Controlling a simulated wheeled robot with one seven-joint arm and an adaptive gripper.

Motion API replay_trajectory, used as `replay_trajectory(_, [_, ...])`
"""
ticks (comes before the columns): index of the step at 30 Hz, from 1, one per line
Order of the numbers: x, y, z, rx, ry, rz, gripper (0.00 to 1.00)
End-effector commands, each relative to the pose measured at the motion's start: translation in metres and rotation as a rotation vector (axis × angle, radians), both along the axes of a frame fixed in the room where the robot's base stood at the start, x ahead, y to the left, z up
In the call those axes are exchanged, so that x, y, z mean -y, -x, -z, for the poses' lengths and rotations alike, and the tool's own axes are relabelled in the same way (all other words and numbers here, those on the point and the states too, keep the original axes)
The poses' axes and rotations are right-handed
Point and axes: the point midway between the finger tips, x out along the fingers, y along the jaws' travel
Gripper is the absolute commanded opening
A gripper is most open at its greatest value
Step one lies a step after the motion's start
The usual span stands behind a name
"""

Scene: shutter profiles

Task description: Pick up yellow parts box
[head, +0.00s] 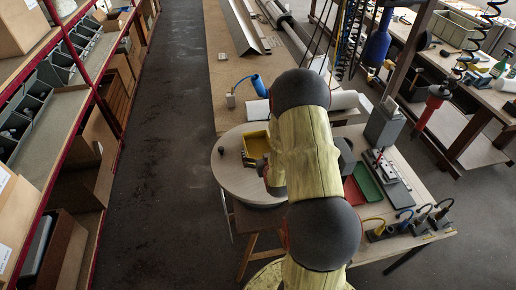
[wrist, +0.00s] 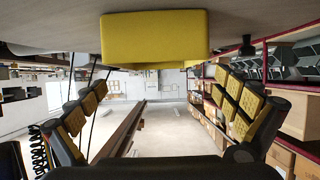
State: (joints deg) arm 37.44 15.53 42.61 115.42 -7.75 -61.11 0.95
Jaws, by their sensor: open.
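The yellow parts box (head: 256,143) sits on a round pale table (head: 232,178), just left of my arm. In the wrist view, which appears upside down, the box (wrist: 155,38) fills the top middle against the tabletop. My gripper (wrist: 161,82) is open, with its yellow-padded fingers spread to the left and right and nothing between them. The box appears just beyond the fingertips, roughly centred between them; I see no contact. In the head view my arm hides most of the gripper, and only a part shows beside the box.
A small dark object (head: 221,150) stands on the round table left of the box. A workbench (head: 232,75) adjoins behind, with a blue item (head: 258,85). Red and green trays (head: 365,180) lie right of my arm. Shelving (head: 95,100) lines the left, beyond a clear aisle.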

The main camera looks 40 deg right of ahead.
Motion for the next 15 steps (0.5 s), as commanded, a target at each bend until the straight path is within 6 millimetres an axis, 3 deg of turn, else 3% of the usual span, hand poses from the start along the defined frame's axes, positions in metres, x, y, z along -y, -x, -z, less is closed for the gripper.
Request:
replay_trajectory(4, [0.008,-0.015,0.006,-0.001,-0.001,-0.001,1.0])
replay_trajectory(15, [0.018,-0.029,0.016,-0.002,-0.001,0.0,1.0])
